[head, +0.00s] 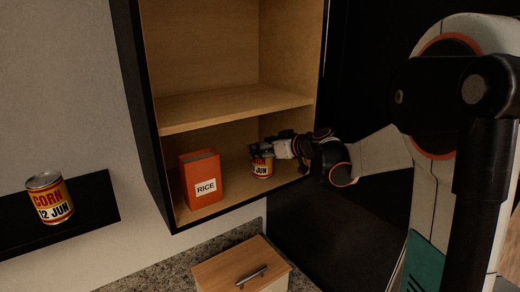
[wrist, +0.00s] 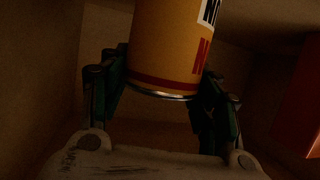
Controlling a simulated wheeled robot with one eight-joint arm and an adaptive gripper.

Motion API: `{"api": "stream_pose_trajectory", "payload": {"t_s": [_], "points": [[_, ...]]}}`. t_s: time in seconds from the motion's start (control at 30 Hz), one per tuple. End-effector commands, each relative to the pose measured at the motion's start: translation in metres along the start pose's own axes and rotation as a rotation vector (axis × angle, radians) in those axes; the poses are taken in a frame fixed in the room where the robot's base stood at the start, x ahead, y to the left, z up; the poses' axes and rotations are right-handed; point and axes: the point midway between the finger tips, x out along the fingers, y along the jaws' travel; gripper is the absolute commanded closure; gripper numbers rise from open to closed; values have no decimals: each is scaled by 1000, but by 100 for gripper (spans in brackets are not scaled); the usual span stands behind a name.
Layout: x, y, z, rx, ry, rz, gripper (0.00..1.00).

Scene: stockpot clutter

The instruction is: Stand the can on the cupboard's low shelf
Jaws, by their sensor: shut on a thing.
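The can (head: 262,169), yellow with red and dark print, is upright in the cupboard's low compartment, on the right side. In the head view its base appears at the level of the low shelf (head: 236,190); I cannot tell for sure whether it touches. My gripper (head: 262,150) reaches in from the right and is shut on the can near its top. In the wrist view the can (wrist: 172,45) sits between the two fingers (wrist: 165,95). The cupboard (head: 150,120) is open at the front, with dark outer sides and a wooden inside.
A red rice box (head: 201,178) stands on the low shelf left of the can, with a gap between. The upper shelf (head: 235,108) is above my gripper. A wooden box with a handle (head: 240,266) is below.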

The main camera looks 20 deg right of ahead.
Motion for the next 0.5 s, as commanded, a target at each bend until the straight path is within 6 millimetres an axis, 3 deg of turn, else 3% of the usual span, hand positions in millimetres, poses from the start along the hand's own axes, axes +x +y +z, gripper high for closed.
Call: {"api": "stream_pose_trajectory", "payload": {"t_s": [0.17,0.2,0.3,0.5], "points": [[1,0,2,1,1,1,82],[1,0,3,1,0,1,41],[1,0,2,1,0,1,23],[1,0,2,1,1,1,23]]}}
